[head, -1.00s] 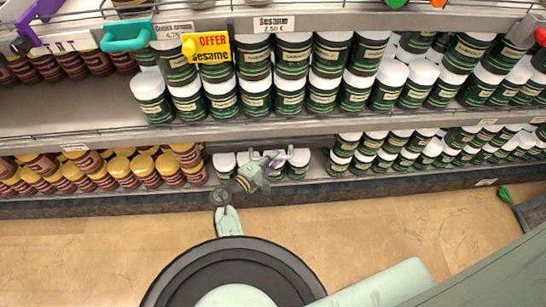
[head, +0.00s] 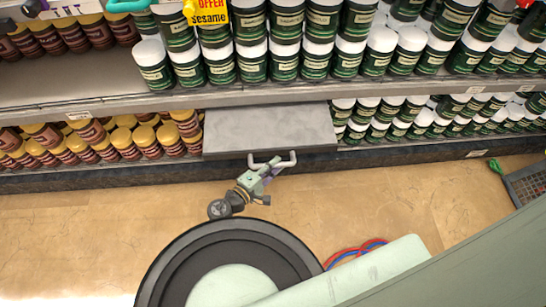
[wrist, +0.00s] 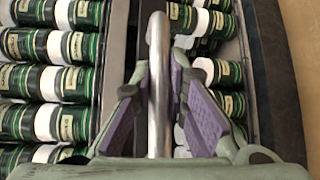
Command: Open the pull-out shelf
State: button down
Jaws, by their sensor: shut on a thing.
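The pull-out shelf (head: 268,122) is a flat grey panel that juts out from the lower part of the store rack, over the floor edge. Its pale U-shaped handle (head: 291,161) is on its front edge. My gripper (head: 264,170) is at the handle. In the wrist view the handle's metal bar (wrist: 158,60) runs upright between the two purple-padded fingers of my gripper (wrist: 161,105), which is shut on it. What the shelf holds is hidden from the head view; green jars with white lids (wrist: 215,72) show beside the bar in the wrist view.
Brown jars with yellow lids (head: 90,145) fill the low rack to the left. Green jars (head: 410,118) stand to the right. A dark basket (head: 528,182) is at the right, and red and blue rings (head: 358,250) are near my base.

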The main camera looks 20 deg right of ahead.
jog(key=shift+s+a, duration=0.1)
jog(key=shift+s, duration=0.05)
jog(key=c, duration=1.6)
grip_release()
jog(key=shift+o, duration=0.2)
